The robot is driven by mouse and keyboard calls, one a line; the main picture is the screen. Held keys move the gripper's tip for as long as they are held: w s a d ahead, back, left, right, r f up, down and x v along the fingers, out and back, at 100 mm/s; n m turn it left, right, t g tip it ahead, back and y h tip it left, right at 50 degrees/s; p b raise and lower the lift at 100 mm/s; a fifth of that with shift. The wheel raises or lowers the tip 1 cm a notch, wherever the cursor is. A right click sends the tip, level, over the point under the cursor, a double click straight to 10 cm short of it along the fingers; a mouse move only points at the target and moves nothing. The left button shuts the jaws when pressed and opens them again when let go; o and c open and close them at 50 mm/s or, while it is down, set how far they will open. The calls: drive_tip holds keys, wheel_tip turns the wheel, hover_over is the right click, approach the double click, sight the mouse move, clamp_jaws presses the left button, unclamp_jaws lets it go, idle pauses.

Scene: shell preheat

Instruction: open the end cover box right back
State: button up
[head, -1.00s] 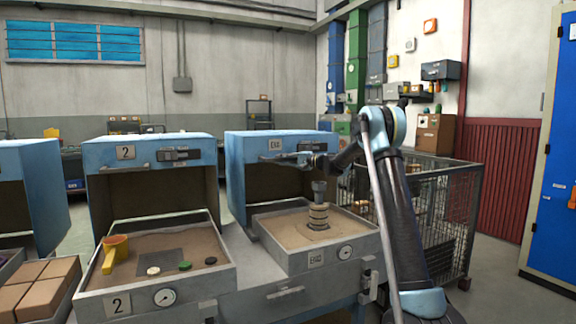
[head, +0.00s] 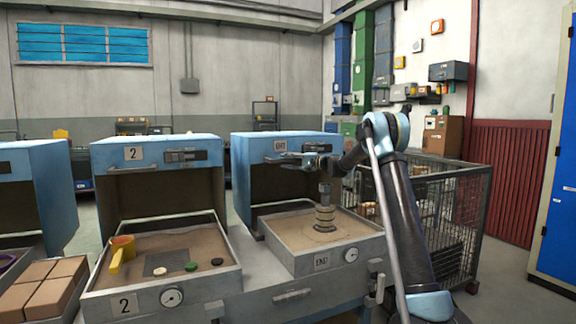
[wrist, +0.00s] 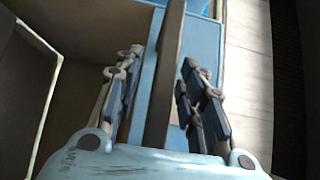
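The end cover box (head: 262,148) is the right-hand blue cover with an "END" plate. It stands raised behind its sand tray (head: 318,262), its dark hollow side facing front. My gripper (head: 292,160) is at the handle on the cover's front upper edge. In the wrist view, my gripper (wrist: 160,95) has its two fingers apart, one on each side of a long dark bar (wrist: 165,75), which looks like the handle. Gaps show between the bar and both fingers. The blue cover face (wrist: 205,45) lies behind the bar.
A stacked ringed part (head: 325,217) stands in the sand tray below my gripper. Cover box 2 (head: 110,155) and its tray (head: 215,290) stand to the left. A wire cage (head: 465,215) is close on the right, behind my arm.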

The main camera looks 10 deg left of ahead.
drive_tip(key=s+d, duration=0.2)
drive_tip(key=d, duration=0.9)
drive_tip(key=shift+d, duration=0.4)
drive_tip(key=shift+s, duration=0.1)
drive_tip(key=s+d+f+n+h, duration=0.1)
drive_tip(key=s+d+f+h, duration=0.2)
drive_tip(key=s, duration=0.8)
drive_tip(key=s+d+f+h, duration=0.1)
drive_tip(key=s+d+h, duration=0.2)
drive_tip(key=s+d, duration=0.55)
drive_tip(key=s+d+f+n+h, duration=0.1)
drive_tip(key=s+d+f+h, duration=0.15)
drive_tip(key=s, duration=1.15)
drive_tip(key=s+d+f+h, duration=0.3)
drive_tip(key=s+d+f, duration=0.3)
drive_tip(key=s, duration=0.4)
drive_tip(key=s+d+f+h, duration=0.3)
drive_tip(key=s+d+f, duration=0.3)
drive_tip(key=s+f, duration=0.2)
drive_tip(key=s+d+f+g+h, duration=0.1)
drive_tip(key=s+d+f+h, duration=0.2)
drive_tip(key=s+d+f, duration=0.3)
drive_tip(key=s+f, duration=0.1)
drive_tip(key=s, duration=0.4)
drive_tip(key=shift+s+d+f, duration=0.2)
drive_tip(key=shift+s+d, duration=0.05)
drive_tip(key=shift+s, duration=0.1)
